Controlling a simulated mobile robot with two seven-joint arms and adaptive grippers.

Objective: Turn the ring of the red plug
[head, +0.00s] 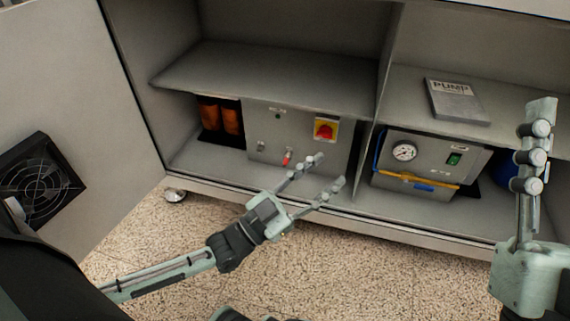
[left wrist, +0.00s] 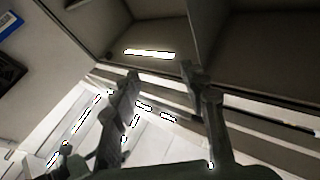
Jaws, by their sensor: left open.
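The red plug (head: 287,157) is small and sits low on the front of a grey box (head: 300,140) on the cabinet's lower left shelf. Its ring is too small to make out in the head view. My left gripper (head: 330,170) is open and empty, in front of the cabinet, with its fingertips to the right of the plug and apart from it. The left wrist view shows its two spread fingers (left wrist: 162,76) with nothing between them; I cannot make out the plug there. My right gripper (head: 537,140) stands upright at the right edge, seen side-on, its opening hidden.
The grey box has a red and yellow switch (head: 326,129). Orange cylinders (head: 220,116) stand left of it. A gauge unit (head: 420,165) with yellow and blue hoses is right of the divider. A manual (head: 455,101) lies above. The open door (head: 75,95) is at left.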

